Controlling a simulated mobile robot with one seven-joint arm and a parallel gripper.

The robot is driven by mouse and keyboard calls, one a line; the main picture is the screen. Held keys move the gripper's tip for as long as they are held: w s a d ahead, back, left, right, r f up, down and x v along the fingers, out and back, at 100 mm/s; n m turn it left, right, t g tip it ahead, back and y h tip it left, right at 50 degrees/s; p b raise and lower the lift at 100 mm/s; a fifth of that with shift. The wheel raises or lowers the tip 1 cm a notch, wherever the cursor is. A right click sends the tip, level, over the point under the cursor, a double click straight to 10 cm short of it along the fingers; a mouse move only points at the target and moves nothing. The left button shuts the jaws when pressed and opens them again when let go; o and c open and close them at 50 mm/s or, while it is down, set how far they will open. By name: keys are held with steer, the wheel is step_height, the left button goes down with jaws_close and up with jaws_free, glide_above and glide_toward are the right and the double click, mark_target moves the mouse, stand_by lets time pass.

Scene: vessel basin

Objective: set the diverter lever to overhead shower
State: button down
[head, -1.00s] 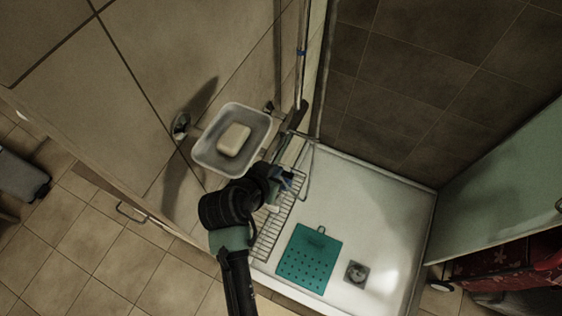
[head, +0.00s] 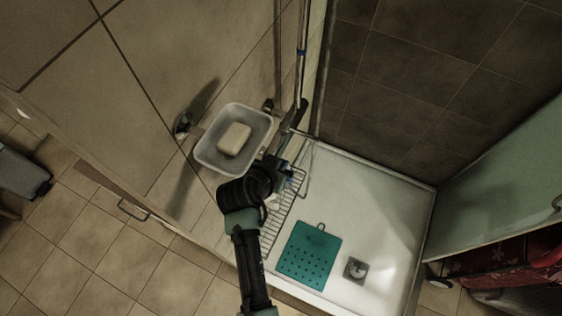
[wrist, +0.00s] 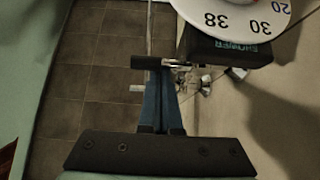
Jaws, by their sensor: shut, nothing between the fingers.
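In the wrist view, my gripper (wrist: 160,75) has its blue fingers together, with nothing seen between them. A dark bar (wrist: 148,62) lies across the fingertips, with a short chrome stem on its right. It looks like the diverter lever, but I cannot tell for sure, nor whether the fingers touch it. To the right is a black block (wrist: 225,48) lettered SHOWER, below a white temperature dial (wrist: 235,15) marked 38, 30 and 20. In the head view, my gripper (head: 284,176) is right of the soap dish, and the lever cannot be made out.
A grey dish (head: 205,156) with a soap bar (head: 234,139) sits close left of my wrist. A wire rack (head: 278,222) is below my gripper. The white shower tray (head: 380,215) holds a teal mat (head: 308,258) and a drain (head: 355,268). A vertical rail (head: 301,65) stands behind.

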steer(key=shift+s+a+m+g+h+b, duration=0.1)
steer(key=shift+s+m+g+h+b, duration=0.15)
steer(key=shift+m+b, duration=0.25)
steer(key=shift+s+a+m+g+h+b, duration=0.1)
steer(key=shift+m+g+h+b, duration=0.05)
steer(key=shift+m+h+b, duration=0.3)
steer(key=shift+s+a+f+m+g+h+b, duration=0.1)
steer(key=shift+s+a+m+g+h+b, duration=0.65)
steer(key=shift+m+b, duration=0.5)
steer(key=shift+s+a+t, duration=0.1)
steer(key=shift+s+t, duration=0.05)
steer(key=shift+t, duration=0.1)
steer(key=b+v, duration=0.3)
steer(key=v, duration=1)
steer(key=shift+d, duration=0.25)
